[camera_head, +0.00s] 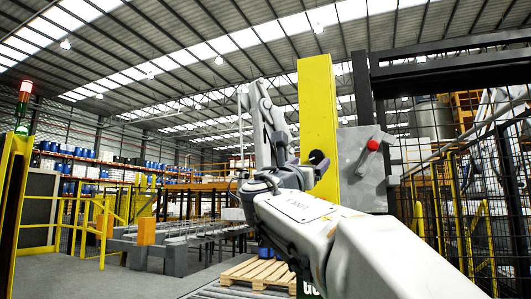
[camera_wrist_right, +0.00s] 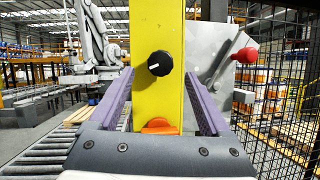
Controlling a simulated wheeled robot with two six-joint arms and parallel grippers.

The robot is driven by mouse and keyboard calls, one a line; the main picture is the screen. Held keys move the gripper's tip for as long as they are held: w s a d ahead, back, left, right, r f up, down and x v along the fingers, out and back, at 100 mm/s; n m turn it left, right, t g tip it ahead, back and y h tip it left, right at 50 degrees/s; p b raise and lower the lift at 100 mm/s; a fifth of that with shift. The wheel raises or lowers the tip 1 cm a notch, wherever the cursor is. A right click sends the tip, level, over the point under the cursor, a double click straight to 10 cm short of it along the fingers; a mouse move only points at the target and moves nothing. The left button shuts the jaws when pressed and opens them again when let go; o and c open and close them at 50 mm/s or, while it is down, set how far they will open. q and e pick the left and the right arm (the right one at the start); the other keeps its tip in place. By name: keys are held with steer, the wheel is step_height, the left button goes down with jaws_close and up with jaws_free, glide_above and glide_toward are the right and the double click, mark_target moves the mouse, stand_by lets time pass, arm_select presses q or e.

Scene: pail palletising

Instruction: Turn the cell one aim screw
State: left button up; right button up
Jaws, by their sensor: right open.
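A black round knob with a white pointer mark, which looks like the aim screw (camera_wrist_right: 160,63), sits on the face of a yellow post (camera_wrist_right: 158,20). It also shows in the head view (camera_head: 316,157), on the yellow post (camera_head: 318,100). My right gripper (camera_wrist_right: 158,80) is open, its two purple fingers on either side of the post in the wrist view, with the knob between them in the picture and nothing gripped. In the head view my right gripper (camera_head: 300,162) is beside the knob. An orange piece (camera_wrist_right: 160,126) shows below the knob. My left gripper is not in view.
A grey box (camera_head: 362,168) with a red-knobbed lever (camera_head: 373,145) is right of the post. Black mesh fencing (camera_head: 465,190) stands further right. A large grey robot arm (camera_wrist_right: 92,35) stands behind at left. A roller conveyor (camera_wrist_right: 40,155) and wooden pallet (camera_head: 258,273) lie low.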

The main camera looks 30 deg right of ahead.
mark_target(316, 157)
steer(key=p+x, duration=0.2)
steer(key=x, duration=0.2)
steer(key=shift+w+d+r, duration=0.1)
steer(key=shift+r, duration=0.15)
steer(key=shift+w+d, duration=0.25)
steer(key=shift+d, duration=0.15)
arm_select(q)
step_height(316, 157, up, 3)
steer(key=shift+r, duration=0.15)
